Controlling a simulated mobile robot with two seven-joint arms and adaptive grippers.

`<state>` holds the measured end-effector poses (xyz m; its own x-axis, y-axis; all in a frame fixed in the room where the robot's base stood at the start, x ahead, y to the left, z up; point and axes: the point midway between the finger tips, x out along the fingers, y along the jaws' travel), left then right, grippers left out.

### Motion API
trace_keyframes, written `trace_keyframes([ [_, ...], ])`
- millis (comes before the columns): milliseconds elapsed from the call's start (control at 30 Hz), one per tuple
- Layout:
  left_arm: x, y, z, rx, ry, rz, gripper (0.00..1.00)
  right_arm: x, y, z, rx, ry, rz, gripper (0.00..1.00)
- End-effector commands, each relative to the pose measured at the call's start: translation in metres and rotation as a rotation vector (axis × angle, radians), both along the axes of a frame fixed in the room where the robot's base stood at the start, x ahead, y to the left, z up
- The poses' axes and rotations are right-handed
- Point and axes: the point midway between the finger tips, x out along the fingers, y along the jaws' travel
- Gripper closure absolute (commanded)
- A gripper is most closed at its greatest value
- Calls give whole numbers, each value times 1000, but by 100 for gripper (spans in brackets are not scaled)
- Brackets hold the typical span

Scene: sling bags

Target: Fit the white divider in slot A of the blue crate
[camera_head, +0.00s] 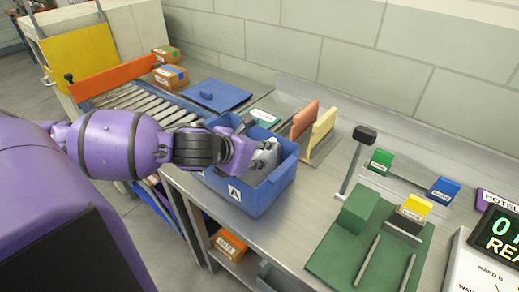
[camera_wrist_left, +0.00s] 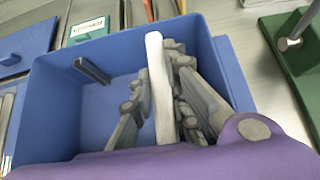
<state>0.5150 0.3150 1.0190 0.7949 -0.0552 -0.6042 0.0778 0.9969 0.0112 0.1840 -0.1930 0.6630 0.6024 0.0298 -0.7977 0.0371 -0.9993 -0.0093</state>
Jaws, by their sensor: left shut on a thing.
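The blue crate (camera_head: 262,200) stands on the grey bench, open at the top, with a white "A" label (camera_head: 234,192) on its near wall. My left gripper (camera_head: 264,158) reaches into its opening from the left. In the left wrist view, its grey fingers are shut on the white divider (camera_wrist_left: 158,85), one on each side. The divider shows edge-on inside the outline of the crate (camera_wrist_left: 55,105). A grey slotted strip (camera_wrist_left: 92,71) is on the crate's inner wall, apart from the divider. The divider's lower edge is hidden. My right gripper is not in view.
A blue lid-like panel (camera_head: 212,95) lies behind the crate. Red (camera_head: 305,118) and yellow (camera_head: 323,128) panels stand in a rack to its right. A green fixture (camera_head: 358,208) with a grey post is further right. A roller conveyor (camera_head: 135,98) is at the left.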

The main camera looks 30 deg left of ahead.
Motion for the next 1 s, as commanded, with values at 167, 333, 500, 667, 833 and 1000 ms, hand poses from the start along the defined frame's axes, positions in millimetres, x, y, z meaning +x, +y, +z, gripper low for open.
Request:
trace_keyframes([
  [167, 0, 0, -5, 0, 0, 0, 100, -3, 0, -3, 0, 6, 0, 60],
  [333, 0, 0, -7, 1, -1, -1, 78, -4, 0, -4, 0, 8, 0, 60],
  [500, 0, 0, -6, 1, -1, -1, 63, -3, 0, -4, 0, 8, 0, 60],
  [667, 0, 0, -7, 1, -1, -1, 63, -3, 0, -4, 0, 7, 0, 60],
  [833, -3, 1, -5, 4, 1, 0, 63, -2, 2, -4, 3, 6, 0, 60],
  [1000, -19, 2, 6, 7, 3, -3, 63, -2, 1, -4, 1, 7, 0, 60],
])
